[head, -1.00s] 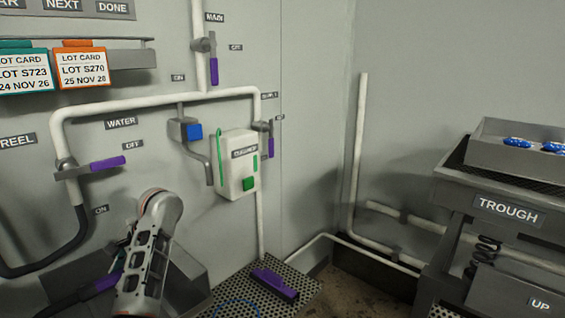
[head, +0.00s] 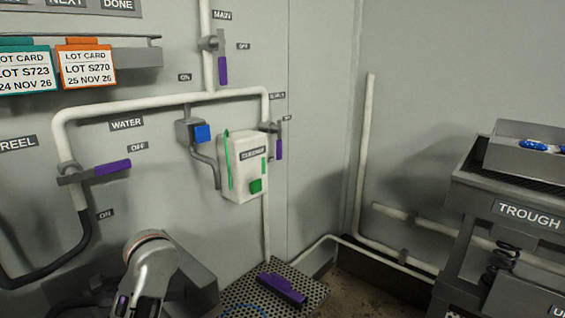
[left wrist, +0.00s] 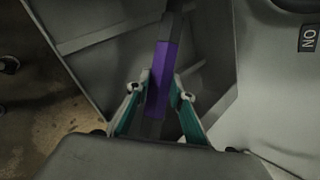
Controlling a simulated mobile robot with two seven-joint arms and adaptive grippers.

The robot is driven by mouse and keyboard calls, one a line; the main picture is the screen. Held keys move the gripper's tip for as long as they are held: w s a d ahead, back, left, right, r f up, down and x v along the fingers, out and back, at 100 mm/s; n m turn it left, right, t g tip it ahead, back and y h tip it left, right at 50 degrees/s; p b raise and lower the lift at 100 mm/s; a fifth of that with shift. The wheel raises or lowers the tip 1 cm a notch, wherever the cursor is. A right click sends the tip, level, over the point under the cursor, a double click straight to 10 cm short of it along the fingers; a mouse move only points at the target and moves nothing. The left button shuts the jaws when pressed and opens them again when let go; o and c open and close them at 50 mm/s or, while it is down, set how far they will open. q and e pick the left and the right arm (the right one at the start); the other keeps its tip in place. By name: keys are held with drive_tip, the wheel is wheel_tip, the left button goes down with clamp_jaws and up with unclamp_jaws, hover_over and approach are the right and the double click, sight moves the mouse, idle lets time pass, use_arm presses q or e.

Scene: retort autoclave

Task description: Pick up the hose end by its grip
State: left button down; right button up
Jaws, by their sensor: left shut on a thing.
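The hose end's purple grip (left wrist: 162,75) runs up the middle of the left wrist view, with dark parts above and below it. My left gripper (left wrist: 159,95) has its two teal fingers on either side of the grip and is shut on it. In the head view, my left arm comes in at the bottom left, and a bit of purple (head: 121,304) shows beside it at the frame's lower edge. The fingers are hidden there. My right gripper is in neither view.
A dark bin (head: 200,287) stands against the wall behind my left arm. A purple-handled thing (head: 282,288) lies on a perforated plate (head: 240,291). A black hose (head: 50,272) hangs from the water pipe (head: 160,103). The trough (head: 490,180) stands at right.

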use_arm(q)
drive_tip(key=s+d+r+m+t+h, duration=0.2)
drive_tip(key=s+d+m+h, duration=0.3)
drive_tip(key=s+d+m, duration=0.5)
drive_tip(key=shift+s+d+r+t+h, duration=0.15)
drive_tip(key=shift+s+r+t+h, duration=0.25)
drive_tip(key=shift+s+r, duration=0.45)
